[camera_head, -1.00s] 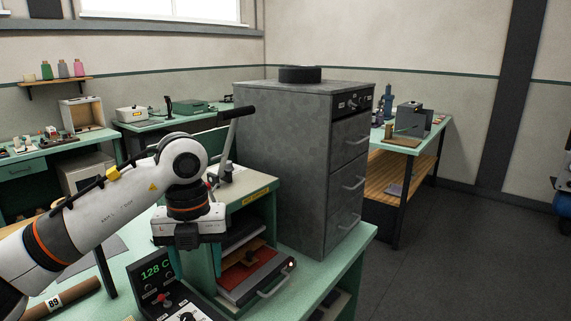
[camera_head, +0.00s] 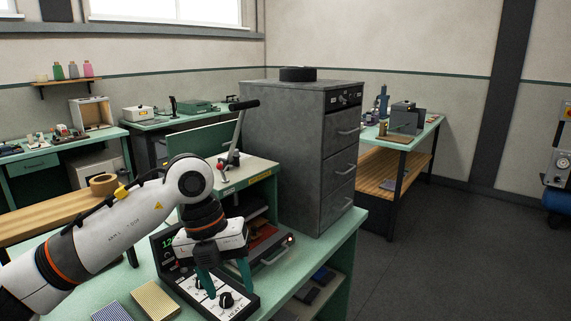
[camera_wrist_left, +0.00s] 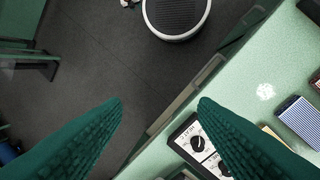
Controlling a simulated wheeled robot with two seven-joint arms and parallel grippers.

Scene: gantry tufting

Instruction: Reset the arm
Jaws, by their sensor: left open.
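My left arm (camera_head: 128,220) comes in from the left, bent at its elbow. My left gripper (camera_head: 226,281) hangs with its two green fingers apart over the black control box (camera_head: 242,306) with dials. In the left wrist view the same open fingers (camera_wrist_left: 160,103) have nothing between them; the dial panel (camera_wrist_left: 184,138) lies behind the right finger. The press (camera_head: 250,168), with a raised lever (camera_head: 238,130) and an orange-red tray (camera_head: 268,247), stands just behind the gripper. My right gripper is not in view.
A tall grey drawer cabinet (camera_head: 285,150) stands behind the press. Striped blocks (camera_head: 155,299) lie on the green bench near the front. A wooden bench (camera_head: 55,212) with a tape roll (camera_head: 103,183) is at left. The floor (camera_head: 430,260) at right is clear.

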